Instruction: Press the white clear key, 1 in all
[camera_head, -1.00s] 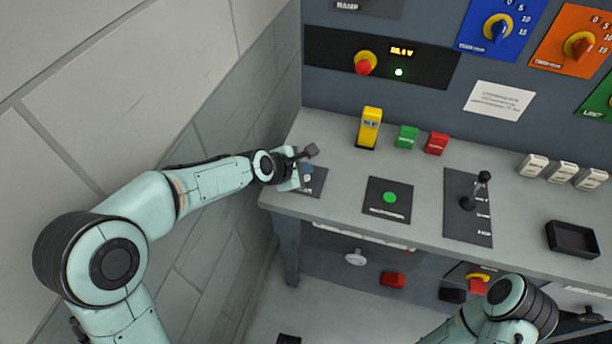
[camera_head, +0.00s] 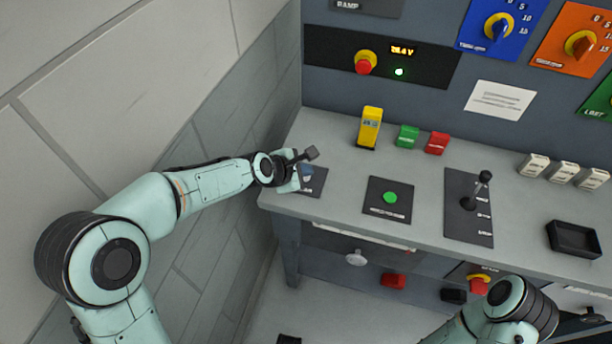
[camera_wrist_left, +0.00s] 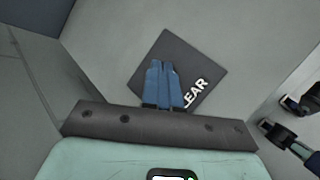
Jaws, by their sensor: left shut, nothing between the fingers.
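The dark plate of the clear key (camera_head: 316,183) lies at the left end of the grey bench top in the head view. In the left wrist view the plate (camera_wrist_left: 181,54) shows turned, with the white letters "LEAR" visible beside my fingers. The white key itself does not show; my gripper covers that part of the plate. My left gripper (camera_head: 306,172) is over the plate, its blue fingers (camera_wrist_left: 161,70) shut together with nothing between them. I cannot tell whether the fingertips touch the key. My right arm shows at the bottom right of the head view; its gripper is not seen.
Right of the plate are a green button (camera_head: 390,197) on a dark plate and a black lever (camera_head: 475,190). A yellow block (camera_head: 369,128), a green block (camera_head: 407,136) and a red block (camera_head: 436,143) stand behind. A wall is close on the left.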

